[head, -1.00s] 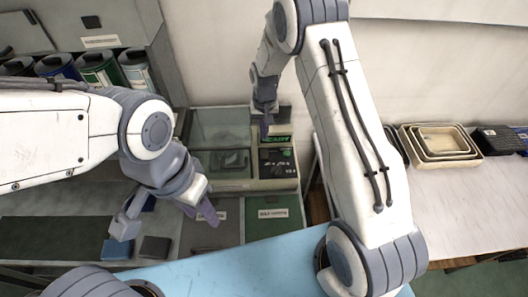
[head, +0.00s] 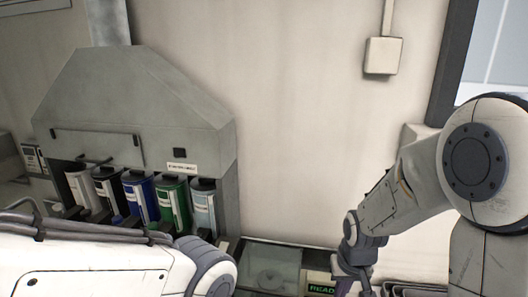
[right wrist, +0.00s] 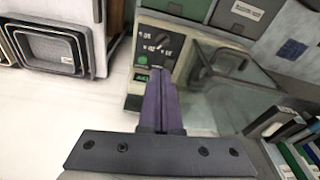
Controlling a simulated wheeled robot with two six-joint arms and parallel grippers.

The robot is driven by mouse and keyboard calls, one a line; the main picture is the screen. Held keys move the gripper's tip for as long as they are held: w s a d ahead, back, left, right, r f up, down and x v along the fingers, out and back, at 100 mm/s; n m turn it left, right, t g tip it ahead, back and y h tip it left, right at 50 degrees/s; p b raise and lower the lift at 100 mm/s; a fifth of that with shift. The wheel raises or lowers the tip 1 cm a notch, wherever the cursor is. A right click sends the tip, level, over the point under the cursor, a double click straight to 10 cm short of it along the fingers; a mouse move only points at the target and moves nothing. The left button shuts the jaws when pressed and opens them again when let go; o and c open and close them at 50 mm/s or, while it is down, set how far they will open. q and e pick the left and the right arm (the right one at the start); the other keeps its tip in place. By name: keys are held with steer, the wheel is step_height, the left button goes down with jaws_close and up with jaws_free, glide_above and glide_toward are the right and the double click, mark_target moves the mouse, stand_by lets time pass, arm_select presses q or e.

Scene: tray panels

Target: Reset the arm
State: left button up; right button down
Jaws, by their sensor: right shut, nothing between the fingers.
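My right arm (head: 405,195) comes in from the right of the head view, bent down toward the panel with the lit green READY display (head: 321,289). Its gripper is low in that view, with the fingertips hard to make out. In the right wrist view the purple fingers of my right gripper (right wrist: 158,75) are together with nothing between them, in front of a panel with a dial and a green button (right wrist: 143,60). My left arm (head: 95,265) crosses the lower left of the head view. Its gripper is outside the frame.
A grey hooded rack (head: 140,100) with several coloured canisters stands at the left. A clear-lidded compartment (head: 268,268) lies beside the display. A wall box (head: 384,56) hangs above. Nested trays (right wrist: 50,50) show at the left of the right wrist view.

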steer(key=s+r, duration=0.2)
steer(key=s, duration=0.4)
steer(key=s+a+f+n+g+b, duration=0.1)
steer(key=s+a+f+n+b, duration=0.1)
steer(key=s+a+n+b, duration=0.2)
steer(key=s+a+f+n+g+y+b, duration=0.1)
steer(key=s+a+n+b, duration=0.3)
steer(key=s+a, duration=0.5)
steer(key=shift+s+f+b, duration=0.4)
steer(key=shift+f+b, duration=0.45)
steer(key=shift+b, duration=0.3)
steer(key=shift+s, duration=0.1)
